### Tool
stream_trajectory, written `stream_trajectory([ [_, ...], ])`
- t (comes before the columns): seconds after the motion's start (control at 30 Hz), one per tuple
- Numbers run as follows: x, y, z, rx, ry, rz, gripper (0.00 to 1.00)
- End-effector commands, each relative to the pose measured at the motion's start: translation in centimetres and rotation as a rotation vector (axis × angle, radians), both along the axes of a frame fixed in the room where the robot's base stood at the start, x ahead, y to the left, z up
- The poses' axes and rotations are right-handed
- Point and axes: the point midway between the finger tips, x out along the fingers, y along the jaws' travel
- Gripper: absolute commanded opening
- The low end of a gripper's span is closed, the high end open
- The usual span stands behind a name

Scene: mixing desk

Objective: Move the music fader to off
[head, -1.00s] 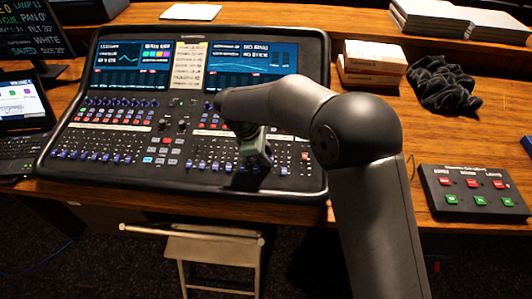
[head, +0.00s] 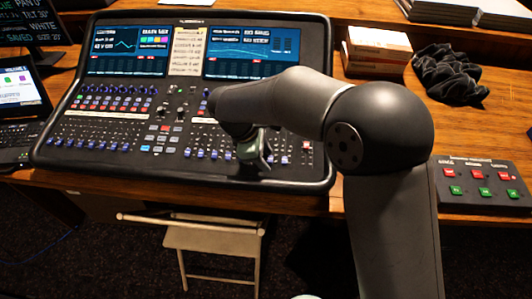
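The mixing desk (head: 110,165) lies on the wooden table, with screens at its back and rows of faders along its front. I cannot read the fader labels, so I cannot tell which one is the music fader. My gripper (head: 262,166) points down over the right part of the front fader rows. My wrist and forearm hide much of it and the faders under it. Whether its fingers are open or shut, or touch a fader, does not show.
A control box (head: 485,185) with red and green buttons sits at the right table edge. Small boxes (head: 377,52) and a dark cloth (head: 452,75) lie behind it. A laptop (head: 20,105) is at the left. A folding chair (head: 212,240) stands in front.

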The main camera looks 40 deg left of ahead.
Motion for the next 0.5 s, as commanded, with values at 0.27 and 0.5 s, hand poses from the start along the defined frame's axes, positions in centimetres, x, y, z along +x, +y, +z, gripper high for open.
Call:
stream_trajectory([
  [0.27, 0.0, 0.2, 0.5, 0.003, -0.002, 0.000, 0.44],
  [0.5, -1.3, 1.4, 4.4, 0.006, -0.004, 0.001, 0.44],
])
